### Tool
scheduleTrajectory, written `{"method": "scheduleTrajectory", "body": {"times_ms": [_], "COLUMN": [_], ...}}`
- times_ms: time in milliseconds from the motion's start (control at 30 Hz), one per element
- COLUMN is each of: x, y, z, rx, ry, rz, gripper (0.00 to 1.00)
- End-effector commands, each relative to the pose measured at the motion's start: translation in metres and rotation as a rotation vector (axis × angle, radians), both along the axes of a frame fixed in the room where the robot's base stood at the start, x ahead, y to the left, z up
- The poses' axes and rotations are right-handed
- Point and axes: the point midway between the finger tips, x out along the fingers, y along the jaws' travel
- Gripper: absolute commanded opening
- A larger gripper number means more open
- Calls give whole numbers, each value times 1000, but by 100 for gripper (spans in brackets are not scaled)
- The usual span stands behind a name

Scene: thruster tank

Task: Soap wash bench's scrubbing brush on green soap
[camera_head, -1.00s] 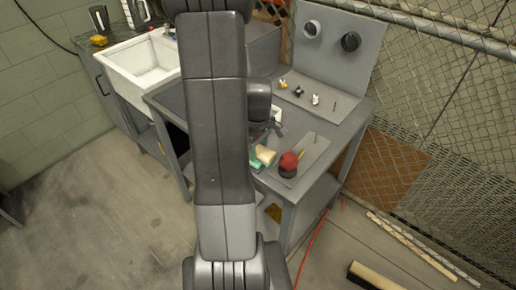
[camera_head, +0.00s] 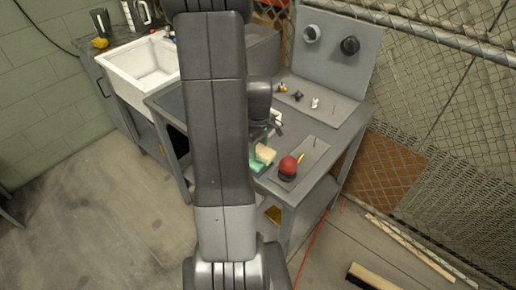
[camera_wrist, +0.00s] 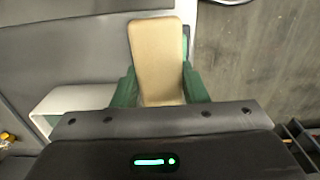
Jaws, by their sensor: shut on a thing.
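The scrubbing brush, seen as a tan block (camera_wrist: 158,55), is between the two green fingers of my gripper (camera_wrist: 160,88) in the wrist view. It also shows as a cream block (camera_head: 265,154) in the head view. My gripper is shut on it. The green soap (camera_head: 256,166) shows just below the brush in the head view, at the bench's near edge. A sliver of green (camera_wrist: 187,42) shows beside the brush in the wrist view. My arm hides part of the bench, and I cannot tell whether brush and soap touch.
A red ball-topped item (camera_head: 288,167) stands close to the right on a grey plate (camera_head: 313,151). Small parts sit farther back on the bench (camera_head: 308,123). A white sink (camera_head: 140,68) is at the left.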

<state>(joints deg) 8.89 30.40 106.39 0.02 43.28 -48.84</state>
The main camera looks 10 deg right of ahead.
Motion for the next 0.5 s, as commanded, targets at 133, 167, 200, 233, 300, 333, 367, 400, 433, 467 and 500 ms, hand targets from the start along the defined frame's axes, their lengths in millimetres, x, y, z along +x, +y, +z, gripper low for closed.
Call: {"method": "scheduleTrajectory", "body": {"times_ms": [133,167,200,233,300,333,367,400,433,467,500], "x": [0,0,0,0,1,1,1,1,1,0,0], "y": [0,0,0,0,0,0,0,0,0,0,0], "z": [16,19,22,24,30,32,35,38,40,42,45], "rx": [0,0,0,-1,-1,-1,-1,-1,-1,0,0], "ry": [-1,-1,-1,-2,-2,-2,-2,-2,-2,-1,-1], "rz": [0,0,0,0,0,0,0,0,0,0,0], "gripper": [22,22,22,22,22,22,22,22,22,22,22]}}
